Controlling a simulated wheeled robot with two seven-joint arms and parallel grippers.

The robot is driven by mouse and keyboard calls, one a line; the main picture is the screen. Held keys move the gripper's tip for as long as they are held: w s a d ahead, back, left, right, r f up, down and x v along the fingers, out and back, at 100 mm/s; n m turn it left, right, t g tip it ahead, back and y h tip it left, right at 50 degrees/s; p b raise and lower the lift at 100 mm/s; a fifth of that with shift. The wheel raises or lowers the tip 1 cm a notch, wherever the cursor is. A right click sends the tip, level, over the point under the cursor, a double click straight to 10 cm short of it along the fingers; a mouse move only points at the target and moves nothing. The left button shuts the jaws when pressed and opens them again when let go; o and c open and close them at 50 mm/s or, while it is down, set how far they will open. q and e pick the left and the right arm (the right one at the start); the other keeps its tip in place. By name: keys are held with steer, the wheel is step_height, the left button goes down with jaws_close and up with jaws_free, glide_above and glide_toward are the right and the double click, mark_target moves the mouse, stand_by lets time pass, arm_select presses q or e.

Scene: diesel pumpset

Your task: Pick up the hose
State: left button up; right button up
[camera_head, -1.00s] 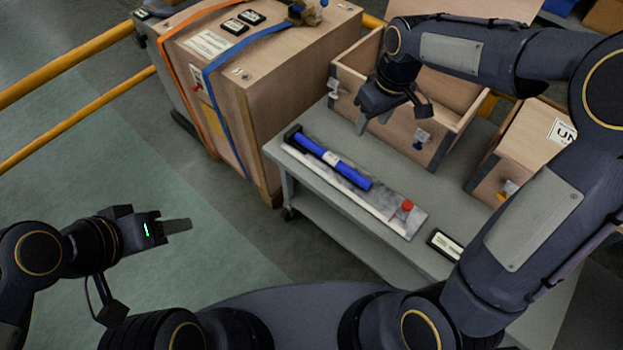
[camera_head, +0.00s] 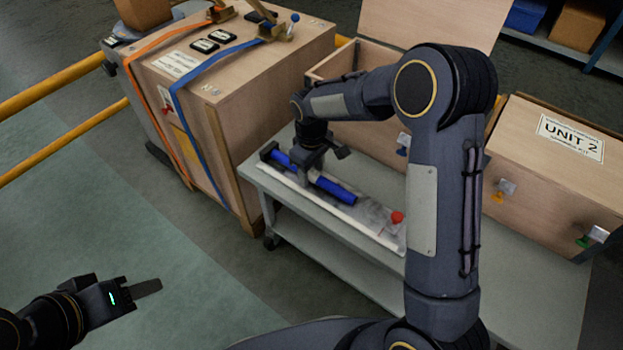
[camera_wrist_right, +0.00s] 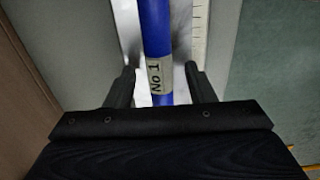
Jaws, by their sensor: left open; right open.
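The blue hose (camera_head: 331,188) lies on a pale tray (camera_head: 357,212) on the grey cart, with a black end at its far left. In the right wrist view the hose (camera_wrist_right: 156,35) runs between my right gripper's two fingers (camera_wrist_right: 160,82), with a "No 1" label just at the fingertips. The fingers stand apart on either side of the hose, with a gap at each side. In the head view my right gripper (camera_head: 309,174) is over the hose and hides part of it. My left gripper (camera_head: 148,288) is empty, away over the floor at the lower left.
A strapped wooden crate (camera_head: 240,128) stands left of the grey cart (camera_head: 345,265). An open wooden box (camera_head: 370,145) and a "UNIT 2" box (camera_head: 555,165) stand on the cart. A red cap (camera_head: 397,217) is at the tray's right end. Yellow rails (camera_head: 60,82) run at the left.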

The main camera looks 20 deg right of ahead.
steer(key=shift+f, duration=0.1)
steer(key=shift+c, duration=0.3)
jaws_close()
